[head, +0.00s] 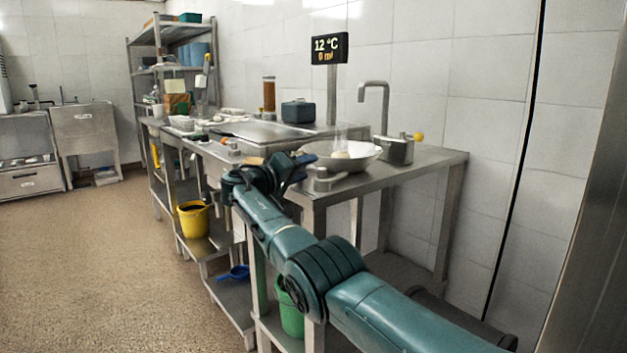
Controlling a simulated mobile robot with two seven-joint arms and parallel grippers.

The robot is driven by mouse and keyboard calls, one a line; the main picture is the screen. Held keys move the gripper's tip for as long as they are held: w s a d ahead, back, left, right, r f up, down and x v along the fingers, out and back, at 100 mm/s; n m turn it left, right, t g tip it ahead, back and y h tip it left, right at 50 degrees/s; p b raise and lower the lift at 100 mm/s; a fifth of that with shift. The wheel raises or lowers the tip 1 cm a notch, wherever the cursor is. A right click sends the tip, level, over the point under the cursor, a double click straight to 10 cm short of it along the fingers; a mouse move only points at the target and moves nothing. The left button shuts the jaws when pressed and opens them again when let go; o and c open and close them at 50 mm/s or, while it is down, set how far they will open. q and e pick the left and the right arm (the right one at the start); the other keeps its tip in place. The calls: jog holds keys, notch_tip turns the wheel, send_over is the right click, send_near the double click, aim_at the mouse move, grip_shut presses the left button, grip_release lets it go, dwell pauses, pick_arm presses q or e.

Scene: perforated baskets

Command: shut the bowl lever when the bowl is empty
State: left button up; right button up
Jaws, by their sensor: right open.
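A wide white bowl (342,158) sits on the right part of the steel counter, below a display (329,48) that reads 12 °C and 0 ml. A pale shape shows inside the bowl; I cannot tell what it is. A grey metal fitting (326,179) sits at the counter's front edge just before the bowl; I cannot tell whether it is the lever. My left gripper is out of view.
A curved tap (375,96) stands behind the bowl. A blue-grey box (298,112) and a brown jar (268,95) stand farther back. A yellow bucket (193,219) and a green bucket (291,314) are below the counter. The floor at left is clear.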

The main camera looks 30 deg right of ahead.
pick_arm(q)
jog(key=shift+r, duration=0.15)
pick_arm(e)
jog(key=shift+a+f+t, duration=0.15)
jog(key=shift+f+t, duration=0.15)
jog(key=shift+t, duration=0.2)
